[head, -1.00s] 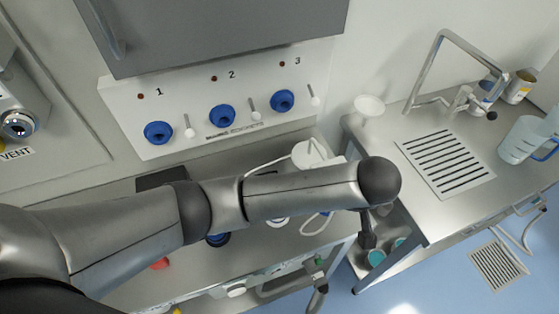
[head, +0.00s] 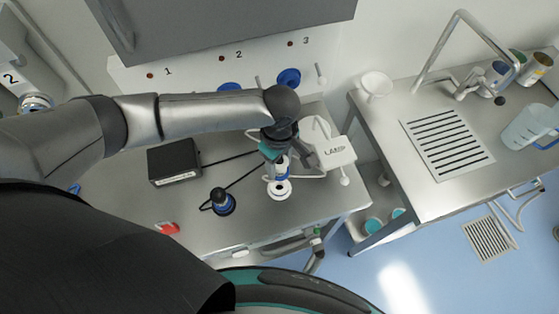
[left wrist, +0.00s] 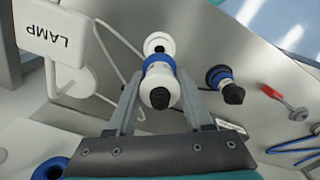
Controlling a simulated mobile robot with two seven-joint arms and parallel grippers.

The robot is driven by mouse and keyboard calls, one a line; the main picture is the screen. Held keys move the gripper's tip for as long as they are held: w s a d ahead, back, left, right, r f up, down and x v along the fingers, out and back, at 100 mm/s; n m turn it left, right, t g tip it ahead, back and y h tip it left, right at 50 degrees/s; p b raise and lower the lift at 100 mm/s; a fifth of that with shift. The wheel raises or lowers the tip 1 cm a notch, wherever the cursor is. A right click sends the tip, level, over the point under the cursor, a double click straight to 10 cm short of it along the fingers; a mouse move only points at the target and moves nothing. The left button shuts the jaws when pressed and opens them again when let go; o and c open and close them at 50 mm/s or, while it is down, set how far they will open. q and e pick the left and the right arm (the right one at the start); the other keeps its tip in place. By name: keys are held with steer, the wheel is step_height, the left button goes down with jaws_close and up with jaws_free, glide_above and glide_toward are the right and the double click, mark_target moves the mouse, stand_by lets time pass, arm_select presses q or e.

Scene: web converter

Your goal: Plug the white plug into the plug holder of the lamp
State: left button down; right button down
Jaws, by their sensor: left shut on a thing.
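The white plug (left wrist: 160,88), with a blue ring and black end, is between the fingers of my left gripper (left wrist: 160,92), which is shut on it. In the head view the plug (head: 283,168) is right beside the lamp's white plug holder (head: 279,191). The holder also shows just beyond the plug in the left wrist view (left wrist: 158,40), with a dark opening partly visible. The plug looks apart from that opening, but the exact gap is unclear. The white lamp (head: 333,152) stands to the right. My right gripper is not in view.
A black plug with a blue ring (head: 222,202) stands left of the white holder, near a black box (head: 173,161) with dark cables. A red-handled part (head: 167,228) lies near the front edge. Wall knobs (head: 288,78) are behind; a sink counter (head: 440,205) is right.

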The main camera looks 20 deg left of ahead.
arm_select(q)
steer(key=shift+f+b, duration=1.2)
steer(key=shift+f, duration=1.5)
steer(key=shift+p, duration=0.55)
steer(key=shift+p, duration=0.5)
steer(key=shift+f+b, duration=0.45)
steer(key=shift+f, duration=0.75)
steer(key=shift+f, duration=0.5)
stand_by(0.5)
